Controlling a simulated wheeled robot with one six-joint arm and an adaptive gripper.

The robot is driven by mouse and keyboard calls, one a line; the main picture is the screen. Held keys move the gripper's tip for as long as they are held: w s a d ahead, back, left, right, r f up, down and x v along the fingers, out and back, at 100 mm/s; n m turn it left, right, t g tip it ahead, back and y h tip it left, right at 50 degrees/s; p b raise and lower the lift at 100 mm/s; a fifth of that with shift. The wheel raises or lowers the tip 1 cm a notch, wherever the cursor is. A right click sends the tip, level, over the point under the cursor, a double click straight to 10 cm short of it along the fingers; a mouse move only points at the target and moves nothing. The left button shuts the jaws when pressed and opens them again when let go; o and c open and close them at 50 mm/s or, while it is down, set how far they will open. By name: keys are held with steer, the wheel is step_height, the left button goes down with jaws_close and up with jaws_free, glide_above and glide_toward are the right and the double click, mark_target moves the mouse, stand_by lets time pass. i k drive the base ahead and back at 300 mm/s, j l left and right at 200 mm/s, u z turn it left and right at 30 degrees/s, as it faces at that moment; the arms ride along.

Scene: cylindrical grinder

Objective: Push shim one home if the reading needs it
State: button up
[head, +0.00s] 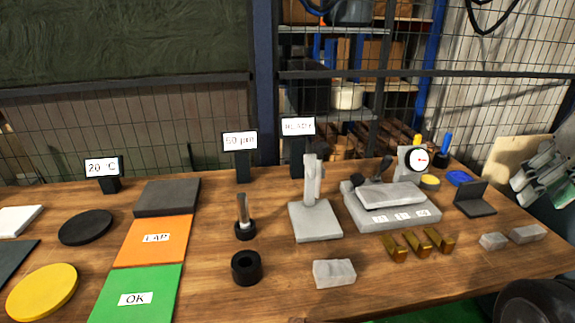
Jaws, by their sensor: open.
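Three brass shims stand in a row at the front of a grey fixture (385,194) with small numbered labels, in the head view. The leftmost shim (395,252) is below the first label; the middle shim (416,245) and right shim (440,240) are beside it. How far each sits in is too small to tell. A round white dial gauge (419,159) stands behind the fixture; its reading is not legible. A black sign reads 50 µm (240,141). My gripper (524,199) is at the right edge, open, apart from the shims.
A grey stand (315,222), a grey block (334,273) and a black ring (246,267) are left of the shims. Orange LAP (155,250) and green OK (140,285) mats lie left. A wire fence stands behind.

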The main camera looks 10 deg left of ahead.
mark_target(399, 254)
steer(key=k+j, duration=0.15)
steer(key=j, duration=0.25)
steer(key=k+j+z, duration=0.1)
steer(key=j, duration=0.25)
steer(key=k+j, duration=0.25)
steer(key=j, duration=0.15)
steer(key=i+z, duration=0.05)
